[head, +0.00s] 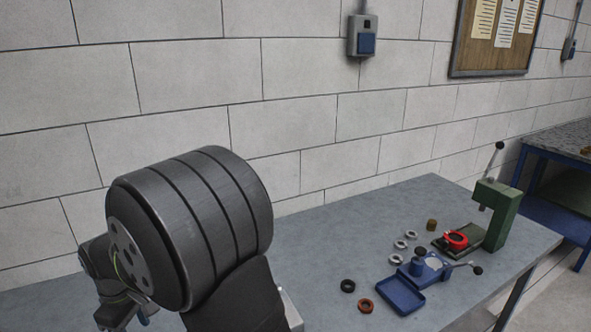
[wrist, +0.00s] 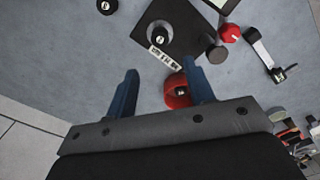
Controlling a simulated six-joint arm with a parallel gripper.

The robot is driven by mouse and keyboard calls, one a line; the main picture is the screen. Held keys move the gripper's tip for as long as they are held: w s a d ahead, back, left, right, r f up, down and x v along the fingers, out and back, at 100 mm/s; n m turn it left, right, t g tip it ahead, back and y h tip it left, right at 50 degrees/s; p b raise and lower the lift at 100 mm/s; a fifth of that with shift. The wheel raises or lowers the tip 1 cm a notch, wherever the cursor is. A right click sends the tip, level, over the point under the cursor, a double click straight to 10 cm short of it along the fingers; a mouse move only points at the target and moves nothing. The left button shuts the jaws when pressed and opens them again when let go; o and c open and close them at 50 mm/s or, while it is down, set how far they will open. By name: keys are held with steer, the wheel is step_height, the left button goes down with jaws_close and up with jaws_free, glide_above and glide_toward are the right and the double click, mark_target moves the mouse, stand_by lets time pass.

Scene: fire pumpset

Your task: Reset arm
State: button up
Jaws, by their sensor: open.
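My gripper (wrist: 160,88) shows in the wrist view with two blue fingers spread apart and nothing held between them. A red round part (wrist: 176,97) appears beyond the fingers, partly covered by the right finger; I cannot tell its distance. In the head view, my dark, thick arm joint fills the lower left, raised in front of the wall. The arm hides part of the bench there, and the gripper's fingertips cannot be made out clearly.
The grey bench (head: 325,235) carries a blue fixture (head: 400,293), a green press (head: 497,215) with a red part (head: 456,240), and several rings. In the wrist view, a black plate (wrist: 203,18), a red knob (wrist: 229,32) and a metal bracket (wrist: 262,45) lie ahead.

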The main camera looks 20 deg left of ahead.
step_height(320, 180, down, 11)
steer(key=r, duration=0.5)
steer(key=shift+w+d, duration=0.2)
steer(key=shift+w, duration=0.05)
steer(key=w+d+r, duration=0.6)
steer(key=w+d, duration=0.1)
steer(key=d, duration=0.2)
steer(key=w+d+f, duration=0.1)
steer(key=w, duration=0.6)
steer(key=w+d+f, duration=0.2)
steer(key=w, duration=0.4)
steer(key=s+a+f, duration=0.1)
steer(key=a+f, duration=0.1)
steer(key=a, duration=0.1)
steer(key=s+a+f, duration=0.2)
steer(key=a, duration=0.2)
steer(key=s+a+f, duration=0.1)
steer(key=a+f, duration=0.1)
steer(key=a, duration=0.2)
steer(key=shift+s+f, duration=0.25)
steer(key=shift+f, duration=0.05)
steer(key=shift+a+f, duration=0.2)
steer(key=shift+f, duration=1.3)
